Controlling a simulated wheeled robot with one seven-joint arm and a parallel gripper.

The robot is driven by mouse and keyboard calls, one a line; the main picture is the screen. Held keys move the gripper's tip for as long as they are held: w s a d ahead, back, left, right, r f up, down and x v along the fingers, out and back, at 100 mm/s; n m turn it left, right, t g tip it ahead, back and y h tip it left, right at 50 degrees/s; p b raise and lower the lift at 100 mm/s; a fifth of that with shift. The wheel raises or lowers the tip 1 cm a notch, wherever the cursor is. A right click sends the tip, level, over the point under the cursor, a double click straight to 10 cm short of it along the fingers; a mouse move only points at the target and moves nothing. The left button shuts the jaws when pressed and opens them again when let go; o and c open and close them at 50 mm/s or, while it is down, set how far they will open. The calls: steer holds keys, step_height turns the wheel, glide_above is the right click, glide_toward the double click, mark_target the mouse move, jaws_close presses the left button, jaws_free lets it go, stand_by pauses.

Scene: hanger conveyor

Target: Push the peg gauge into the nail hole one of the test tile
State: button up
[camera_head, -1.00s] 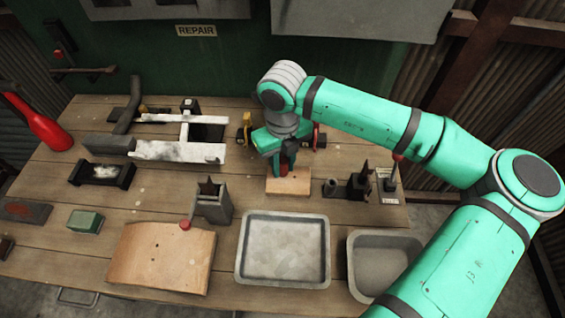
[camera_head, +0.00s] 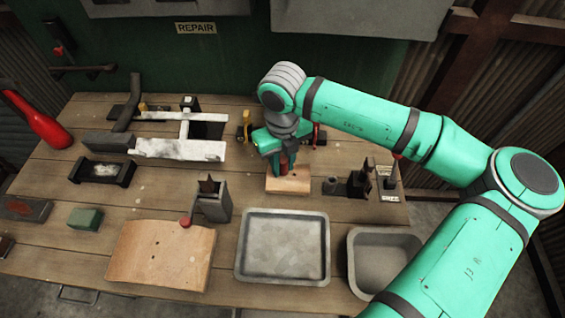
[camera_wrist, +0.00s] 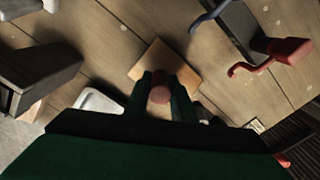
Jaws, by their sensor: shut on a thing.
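My gripper (camera_head: 283,165) is shut on the peg gauge, whose reddish handle (camera_head: 284,169) shows between the fingers. Its round pinkish top (camera_wrist: 159,94) shows between the dark green fingers in the wrist view. The small tan block that looks like the test tile (camera_head: 290,185) lies flat on the bench directly below my gripper, and it also shows in the wrist view (camera_wrist: 178,62). A dark spot like a hole is visible on it. The lower end of the peg is hidden, so I cannot tell whether it is in a hole.
A larger curved tan board (camera_head: 160,260), a grey tray (camera_head: 283,277) and a grey bin (camera_head: 358,275) stand toward the front. A dark fixture (camera_head: 357,184) stands close on the right. A grey holder (camera_head: 222,205) is at the front left of the tile.

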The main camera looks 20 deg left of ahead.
steer(key=shift+f, duration=0.45)
stand_by(0.5)
steer(key=o, duration=0.7)
steer(key=shift+o, duration=0.2)
steer(key=o, duration=0.6)
steer(key=shift+c, duration=0.2)
step_height(320, 180, up, 11)
steer(key=shift+f, duration=0.15)
